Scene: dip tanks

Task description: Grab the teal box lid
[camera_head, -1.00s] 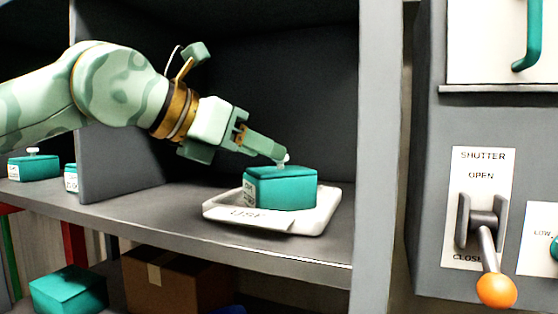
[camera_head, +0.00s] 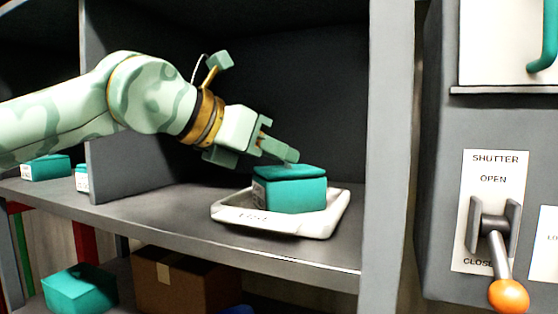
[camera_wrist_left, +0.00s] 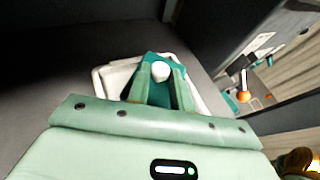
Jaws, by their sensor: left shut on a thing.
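The teal box (camera_head: 292,194) stands in a white tray on the shelf, and its teal lid (camera_head: 290,171) lies on top of it. In the left wrist view the lid (camera_wrist_left: 150,64) shows with a white knob (camera_wrist_left: 160,71) between the fingers. My left gripper (camera_head: 290,160) comes in from the upper left and is shut on the knob. In the head view the fingers hide the knob. Whether the lid is lifted off the box I cannot tell. My right gripper is not in view.
The white tray (camera_head: 232,218) bears the box. A shelf divider (camera_head: 130,165) and another teal box (camera_head: 48,168) are to the left. A cardboard box (camera_head: 185,284) and a teal box (camera_head: 80,288) sit below. A shutter lever with an orange knob (camera_head: 509,296) is at the right.

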